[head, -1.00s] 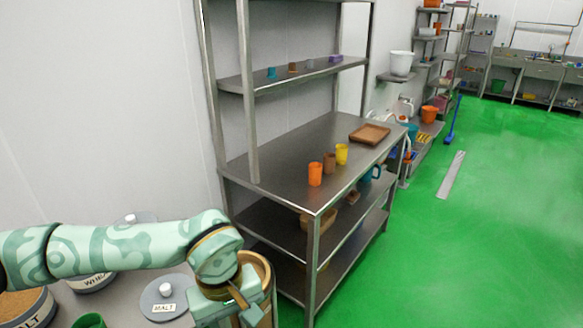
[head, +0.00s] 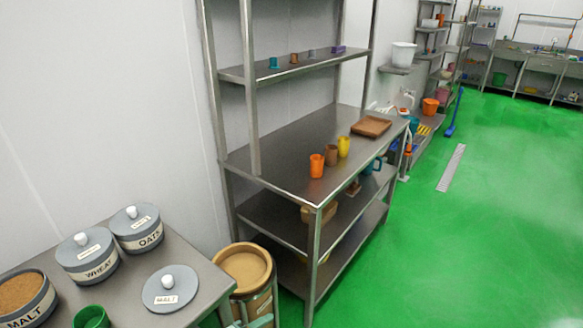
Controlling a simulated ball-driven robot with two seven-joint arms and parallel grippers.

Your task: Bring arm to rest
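Only a small mint-green piece of my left arm or gripper (head: 258,322) shows at the bottom edge, in front of the brown barrel. Its fingers cannot be made out, so I cannot tell whether it is open or shut. My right gripper is not in view. On the steel table (head: 205,268) at the lower left, a MALT tub (head: 30,312) stands open with brown grain inside. Its grey lid (head: 187,285) lies on the table. A green cup (head: 92,318) is cut off by the bottom edge.
Closed WHEAT (head: 98,273) and OATS (head: 150,239) tubs stand behind. A brown barrel (head: 236,262) stands between the table and a steel shelf unit (head: 275,165). The unit bears orange (head: 317,166), brown and yellow cups and a brown tray (head: 371,126). Green floor (head: 470,230) is clear at right.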

